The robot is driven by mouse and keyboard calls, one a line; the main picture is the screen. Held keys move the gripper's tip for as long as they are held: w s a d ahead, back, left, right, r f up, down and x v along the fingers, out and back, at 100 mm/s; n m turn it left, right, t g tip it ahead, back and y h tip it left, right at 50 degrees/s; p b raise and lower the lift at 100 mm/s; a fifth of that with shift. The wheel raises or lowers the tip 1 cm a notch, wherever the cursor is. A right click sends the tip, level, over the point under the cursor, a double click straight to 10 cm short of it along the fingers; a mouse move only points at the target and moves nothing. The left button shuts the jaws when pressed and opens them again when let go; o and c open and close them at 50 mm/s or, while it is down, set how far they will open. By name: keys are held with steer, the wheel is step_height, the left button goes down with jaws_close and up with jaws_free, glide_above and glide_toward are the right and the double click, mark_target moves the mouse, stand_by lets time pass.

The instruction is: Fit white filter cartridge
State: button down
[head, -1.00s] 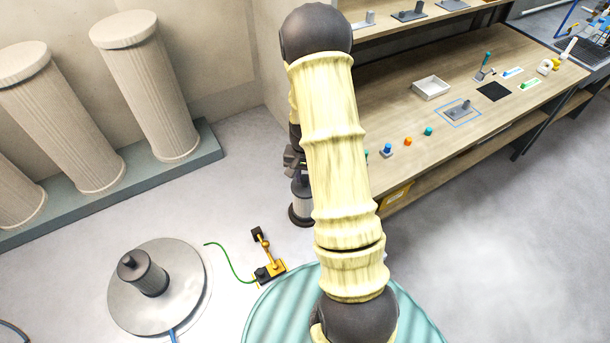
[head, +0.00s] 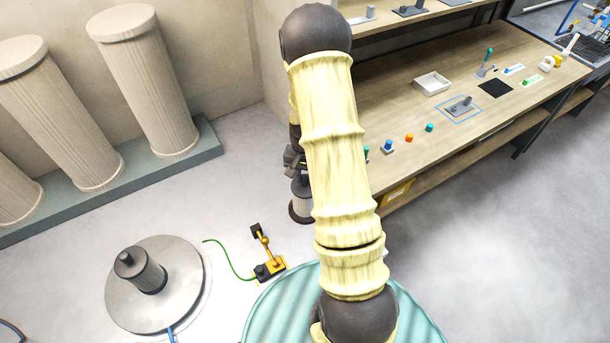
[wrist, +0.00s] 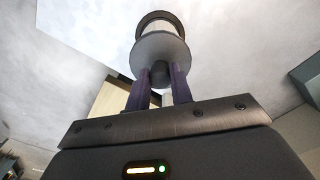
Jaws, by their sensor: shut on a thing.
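My gripper (wrist: 158,78) is shut on the knob of a filter cartridge (wrist: 160,48). In the wrist view the cartridge shows a pale end plate, a lighter body and a dark ring at its far end. In the head view my gripper (head: 294,160) is partly behind my arm. The cartridge (head: 302,190) hangs upright below it, grey with a dark flange at the bottom. Whether its flange touches the floor cannot be told. A second, darker grey cartridge (head: 142,271) stands on a round metal plate (head: 178,309) at the lower left.
A yellow device (head: 268,262) with a green cable lies on the floor between the plate and my base. Tall ribbed columns (head: 150,90) stand on a green plinth at the left. A wooden workbench (head: 400,115) with small parts and a white tray (head: 433,83) is at the right.

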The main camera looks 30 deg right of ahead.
steer(key=c, duration=1.1)
jaws_free()
steer(key=shift+c, duration=0.2)
step_height(320, 180, up, 17)
steer(key=b, duration=0.4)
steer(key=shift+r, duration=0.2)
steer(key=s+a+f+n+t+b, duration=0.1)
steer(key=s+a+f+n, duration=0.3)
steer(key=s+a+n, duration=0.4)
steer(key=s+a+t, duration=0.1)
steer(key=s+a, duration=0.3)
steer(key=a, duration=0.1)
steer(key=shift+s+a+t, duration=0.15)
steer(key=shift+a+t, duration=0.05)
steer(key=shift+t, duration=0.1)
